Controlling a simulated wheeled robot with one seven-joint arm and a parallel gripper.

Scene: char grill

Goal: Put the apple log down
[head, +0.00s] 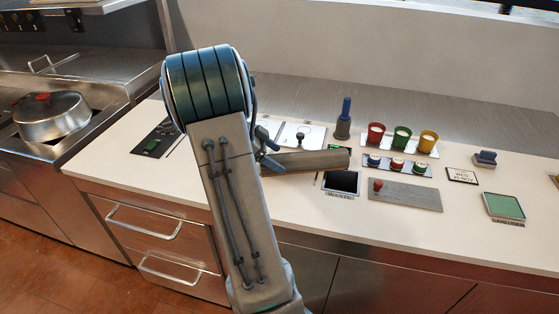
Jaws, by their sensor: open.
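The apple log (310,160), a brown piece of wood, lies roughly level across the middle of the white counter area, its left end at my gripper. My gripper (268,157) shows blue-grey fingers, partly hidden by my arm, and it is open around or beside the log's left end; I cannot tell which. Whether the log rests fully on the counter is also unclear. The log covers part of what lies behind it.
Red, green and amber cups (402,138) stand behind on a tray. A lidded pot (52,116) stands left.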

